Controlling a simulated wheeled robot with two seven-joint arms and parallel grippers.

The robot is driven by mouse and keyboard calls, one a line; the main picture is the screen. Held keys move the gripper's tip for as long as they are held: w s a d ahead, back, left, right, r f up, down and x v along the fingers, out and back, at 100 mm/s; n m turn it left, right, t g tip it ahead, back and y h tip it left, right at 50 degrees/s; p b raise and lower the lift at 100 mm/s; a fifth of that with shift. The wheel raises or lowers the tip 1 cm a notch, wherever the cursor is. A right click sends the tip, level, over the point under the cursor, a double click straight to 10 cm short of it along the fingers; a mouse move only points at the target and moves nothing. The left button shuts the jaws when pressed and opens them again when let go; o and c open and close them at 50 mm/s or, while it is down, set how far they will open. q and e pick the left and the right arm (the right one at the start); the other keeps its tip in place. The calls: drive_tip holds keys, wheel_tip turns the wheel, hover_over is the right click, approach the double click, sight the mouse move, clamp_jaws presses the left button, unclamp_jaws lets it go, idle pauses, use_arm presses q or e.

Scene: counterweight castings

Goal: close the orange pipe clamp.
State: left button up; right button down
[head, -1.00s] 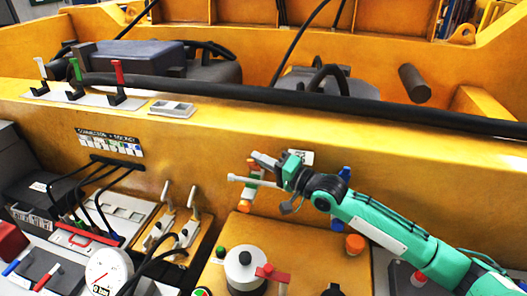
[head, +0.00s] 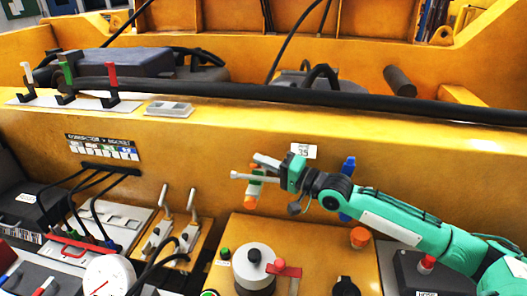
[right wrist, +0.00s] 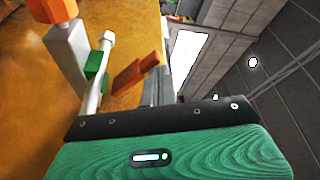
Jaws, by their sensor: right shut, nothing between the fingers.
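The pipe clamp (head: 250,202), with orange, white and green parts, is on the front of the yellow casting wall, left of my right gripper (head: 257,162). In the right wrist view an orange block (right wrist: 60,12) tops its white body (right wrist: 68,55). A green part and a flat orange piece (right wrist: 128,76) show beside it. My right gripper is shut and empty, its grey finger (right wrist: 156,88) close to the orange piece; I cannot tell if they touch. A white rod (head: 245,177) lies across the clamp. My fingers hide part of the clamp. My left gripper is not in view.
A blue part (head: 348,165) stands behind my right wrist. Below is a yellow panel with a round white knob unit (head: 255,268), a red handle and an orange knob (head: 359,237). Two upright levers (head: 191,200) stand left. The wall left of the clamp is clear.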

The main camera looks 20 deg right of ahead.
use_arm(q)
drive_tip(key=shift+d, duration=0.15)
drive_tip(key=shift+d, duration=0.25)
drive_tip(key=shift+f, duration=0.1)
use_arm(e)
drive_tip(key=shift+d, duration=0.1)
use_arm(q)
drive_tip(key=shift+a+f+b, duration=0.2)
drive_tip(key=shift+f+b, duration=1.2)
drive_tip(key=shift+b, duration=0.1)
use_arm(e)
drive_tip(key=v, duration=0.7)
drive_tip(key=shift+s, duration=0.2)
